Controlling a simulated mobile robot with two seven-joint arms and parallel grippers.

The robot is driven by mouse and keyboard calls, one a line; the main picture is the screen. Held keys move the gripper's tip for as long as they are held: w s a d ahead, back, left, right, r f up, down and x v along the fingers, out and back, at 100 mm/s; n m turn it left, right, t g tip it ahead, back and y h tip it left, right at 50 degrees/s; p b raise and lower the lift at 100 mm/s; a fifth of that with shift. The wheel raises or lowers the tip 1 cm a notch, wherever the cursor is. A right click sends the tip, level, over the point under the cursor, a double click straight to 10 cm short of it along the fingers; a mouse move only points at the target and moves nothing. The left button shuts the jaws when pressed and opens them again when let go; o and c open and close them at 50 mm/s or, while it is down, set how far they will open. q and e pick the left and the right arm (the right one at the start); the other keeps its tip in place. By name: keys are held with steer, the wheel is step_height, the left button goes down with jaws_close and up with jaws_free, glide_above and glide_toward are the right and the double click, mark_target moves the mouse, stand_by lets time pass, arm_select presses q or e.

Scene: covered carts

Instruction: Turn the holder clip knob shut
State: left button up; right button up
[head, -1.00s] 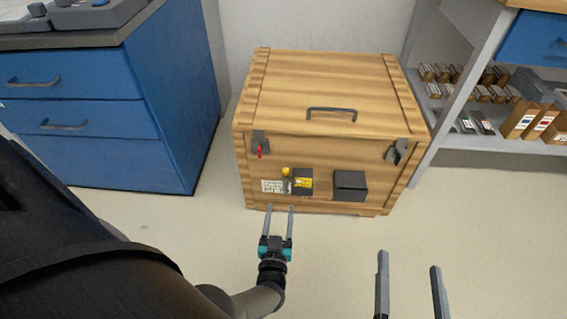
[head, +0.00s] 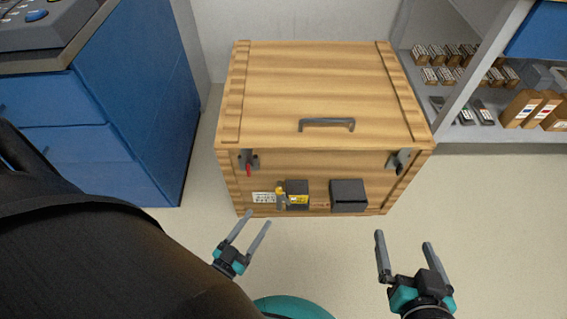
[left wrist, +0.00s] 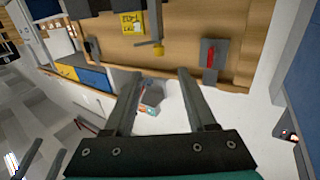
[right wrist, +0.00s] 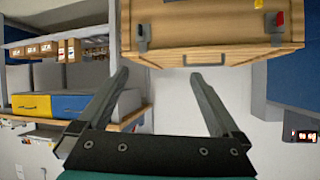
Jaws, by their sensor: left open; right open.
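A small yellow knob on a grey stem (head: 280,192) is on the lower front of a wooden crate (head: 310,95); I take it for the holder clip knob. It stands beside a dark box with a yellow label (head: 298,199). In the left wrist view the knob (left wrist: 158,48) is just beyond my fingertips, with a gap. My left gripper (head: 257,219) is open and empty, below and left of the knob in the head view. My right gripper (head: 404,240) is open and empty, in front of the crate's right side.
The crate front has a red-handled latch (head: 248,163) at left, a grey latch (head: 399,161) at right and a dark box (head: 349,195). A handle (head: 327,124) is on the lid. Blue drawers (head: 70,130) stand left, a stocked shelf (head: 490,140) right. Floor between is clear.

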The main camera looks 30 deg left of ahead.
mark_target(277, 193)
arm_select(q)
steer(key=w+b, duration=0.2)
steer(key=w, duration=1)
steer(key=shift+w, duration=0.25)
steer(key=shift+w+b, duration=0.3)
steer(key=shift+w, duration=0.95)
arm_select(e)
steer(key=shift+s+a+r+m+t+y, duration=0.25)
steer(key=shift+a+r+t+y, duration=0.4)
steer(key=shift+t, duration=0.55)
steer(key=shift+s+a+r+m+t+y, duration=0.15)
steer(key=shift+s+a+r+t+y, duration=0.2)
steer(key=shift+a+r+t, duration=0.7)
steer(key=shift+d+f, duration=0.15)
steer(key=shift+f, duration=0.15)
arm_select(q)
jaws_close()
